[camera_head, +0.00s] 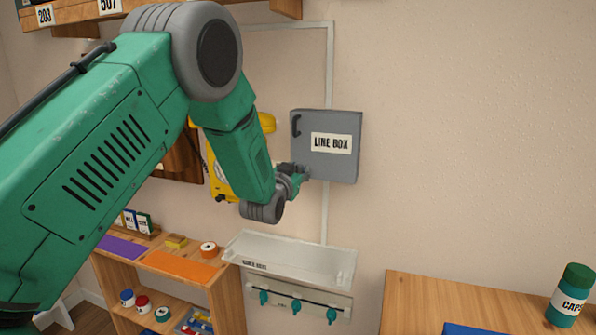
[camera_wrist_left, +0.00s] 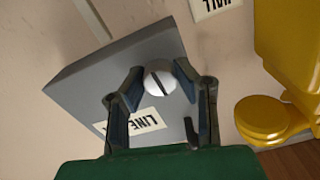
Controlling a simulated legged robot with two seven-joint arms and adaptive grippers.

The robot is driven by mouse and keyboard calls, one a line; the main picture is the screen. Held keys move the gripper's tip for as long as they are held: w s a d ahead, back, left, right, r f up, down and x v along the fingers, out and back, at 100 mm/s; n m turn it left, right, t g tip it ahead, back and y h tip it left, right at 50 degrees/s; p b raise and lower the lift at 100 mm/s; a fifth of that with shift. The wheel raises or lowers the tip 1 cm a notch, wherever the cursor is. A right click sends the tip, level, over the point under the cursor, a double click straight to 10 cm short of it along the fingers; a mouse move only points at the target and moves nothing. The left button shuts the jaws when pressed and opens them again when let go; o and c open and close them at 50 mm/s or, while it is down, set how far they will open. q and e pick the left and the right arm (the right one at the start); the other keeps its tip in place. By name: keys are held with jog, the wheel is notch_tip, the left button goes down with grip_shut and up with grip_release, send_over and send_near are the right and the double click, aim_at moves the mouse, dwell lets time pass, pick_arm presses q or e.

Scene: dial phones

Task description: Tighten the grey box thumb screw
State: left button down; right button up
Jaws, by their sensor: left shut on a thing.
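The grey box (camera_head: 338,169), labelled LINE BOX, is mounted on the wall with its door shut. It also shows in the left wrist view (camera_wrist_left: 82,78). A round, pale thumb screw (camera_wrist_left: 160,80) with a dark slot shows on the box's face in that view. My left gripper (camera_head: 303,174) is at the lower left edge of the box. In the left wrist view its two fingers (camera_wrist_left: 158,86) are shut on the screw from both sides, and the slot lies at a slant. In the head view the screw is hidden behind the gripper. My right gripper is not in view.
A yellow phone (camera_head: 215,172) hangs on the wall left of the box, partly behind my left arm. Below are a white tray (camera_head: 340,285) and a rail with green hooks (camera_head: 296,304). A wooden shelf (camera_head: 230,290) stands lower left, and a table (camera_head: 410,290) stands right.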

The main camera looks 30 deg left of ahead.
pick_arm(q)
jog(key=shift+f, duration=0.2)
jog(key=c, duration=1.3)
grip_release()
jog(key=shift+o, duration=0.2)
jog(key=shift+w, duration=0.1)
jog(key=shift+s+r, duration=0.1)
jog(key=shift+s, duration=0.25)
jog(key=v, duration=1.1)
